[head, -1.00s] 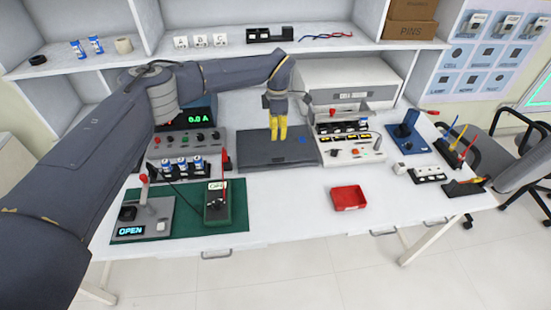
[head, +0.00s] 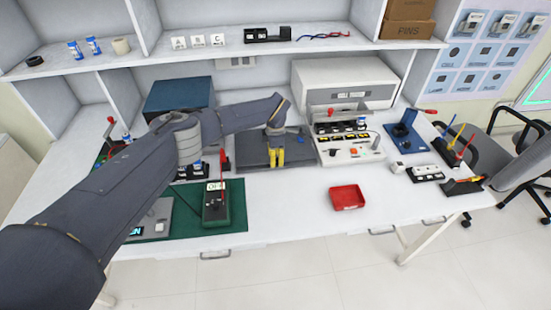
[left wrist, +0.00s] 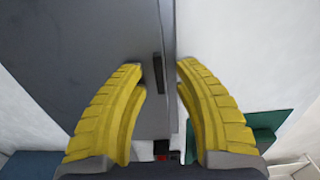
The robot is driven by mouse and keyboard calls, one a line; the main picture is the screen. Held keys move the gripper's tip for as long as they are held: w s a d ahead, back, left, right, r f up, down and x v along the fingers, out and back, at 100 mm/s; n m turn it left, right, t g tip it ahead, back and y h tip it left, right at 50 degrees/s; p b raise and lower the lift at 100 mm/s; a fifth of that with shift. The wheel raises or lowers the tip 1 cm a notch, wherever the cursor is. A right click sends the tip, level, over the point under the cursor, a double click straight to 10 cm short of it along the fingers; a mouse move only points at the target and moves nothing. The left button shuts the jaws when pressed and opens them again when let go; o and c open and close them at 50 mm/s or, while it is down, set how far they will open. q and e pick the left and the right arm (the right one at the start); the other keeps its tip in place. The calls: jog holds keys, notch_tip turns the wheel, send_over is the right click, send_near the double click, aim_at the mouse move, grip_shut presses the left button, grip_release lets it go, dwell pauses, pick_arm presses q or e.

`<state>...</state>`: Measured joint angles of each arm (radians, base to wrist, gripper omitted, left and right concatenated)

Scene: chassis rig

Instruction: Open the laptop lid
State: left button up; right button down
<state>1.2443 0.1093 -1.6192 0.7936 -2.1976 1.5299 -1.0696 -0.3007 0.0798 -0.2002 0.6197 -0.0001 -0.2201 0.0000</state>
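The laptop (head: 252,150) is a flat dark grey slab on the white table, with its lid down. My left gripper (head: 276,163) is over its front part, yellow fingers pointing down. In the left wrist view the fingers (left wrist: 160,72) are apart with nothing held between them. The laptop's grey lid (left wrist: 85,45) fills the left of that view, and its edge runs between the fingers. A small black tab (left wrist: 158,75) shows near that edge, between the fingertips. I cannot tell whether the fingers touch the laptop. My right gripper is not in view.
A green mat (head: 235,216) with a meter (head: 215,203) lies front left of the laptop, partly behind my left arm. A white control panel (head: 352,148) stands close on its right. A red tray (head: 347,197) sits at the front, with bare table around it.

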pick_arm(q)
jog(key=shift+f, duration=0.1)
jog(key=shift+c, duration=0.2)
grip_shut()
dwell(0.4)
